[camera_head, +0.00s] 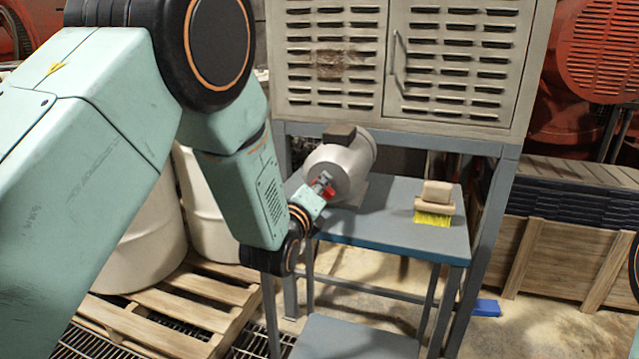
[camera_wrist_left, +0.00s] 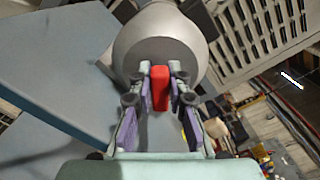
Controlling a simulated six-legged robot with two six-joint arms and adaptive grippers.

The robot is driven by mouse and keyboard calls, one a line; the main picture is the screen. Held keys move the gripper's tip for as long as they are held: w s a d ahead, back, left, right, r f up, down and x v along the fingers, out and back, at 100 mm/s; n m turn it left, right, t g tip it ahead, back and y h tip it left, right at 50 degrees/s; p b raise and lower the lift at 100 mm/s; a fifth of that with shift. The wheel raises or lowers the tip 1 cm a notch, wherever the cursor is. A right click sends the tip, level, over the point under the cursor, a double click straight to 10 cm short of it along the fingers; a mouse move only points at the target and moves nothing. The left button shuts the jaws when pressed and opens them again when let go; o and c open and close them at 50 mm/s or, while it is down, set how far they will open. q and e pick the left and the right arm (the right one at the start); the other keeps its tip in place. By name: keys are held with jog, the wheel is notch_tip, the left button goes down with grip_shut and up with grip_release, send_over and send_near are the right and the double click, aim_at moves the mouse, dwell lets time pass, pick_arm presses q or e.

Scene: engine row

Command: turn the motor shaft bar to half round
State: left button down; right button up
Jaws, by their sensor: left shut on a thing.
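The grey motor (camera_head: 341,163) sits on the blue-grey bench, its round end face toward me. A dark box tops its housing. The red shaft bar (camera_head: 327,191) shows at the centre of the motor's end face. In the left wrist view the bar (camera_wrist_left: 160,88) stands between the two fingers, roughly upright in the picture. My left gripper (camera_head: 321,187) is at the motor face and is shut on the red bar. The fingers also show in the left wrist view (camera_wrist_left: 160,100), one on each side of the bar. My right gripper is not in view.
The bench (camera_head: 400,222) has free room right of the motor. A brush with yellow bristles (camera_head: 434,204) lies near its right end. A louvred cabinet (camera_head: 400,60) stands above and behind. White drums (camera_head: 135,235) and a wooden pallet (camera_head: 180,310) are at the left.

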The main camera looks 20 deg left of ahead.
pick_arm(q)
jog(key=n, duration=0.4)
jog(key=n+p, duration=0.1)
jog(key=n, duration=0.1)
jog(key=shift+a+f, duration=0.1)
jog(key=shift+f, duration=0.3)
jog(key=n, duration=0.2)
jog(key=n+p, duration=0.1)
jog(key=n, duration=0.3)
jog(key=shift+s+f+n+p, duration=0.1)
jog(key=shift+f+n+p, duration=0.2)
jog(key=shift+f, duration=0.05)
jog(key=n, duration=0.2)
jog(key=n+p, duration=0.1)
jog(key=n, duration=0.3)
jog(key=shift+d+f, duration=0.2)
jog(key=shift+d, duration=0.1)
jog(key=n, duration=0.2)
jog(key=n+p, duration=0.1)
jog(key=n, duration=0.1)
jog(key=n+p, duration=0.1)
jog(key=n, duration=0.1)
jog(key=shift+d+f, duration=0.1)
jog(key=shift+d, duration=0.15)
jog(key=shift+n, duration=0.5)
jog(key=c, duration=1.3)
grip_release()
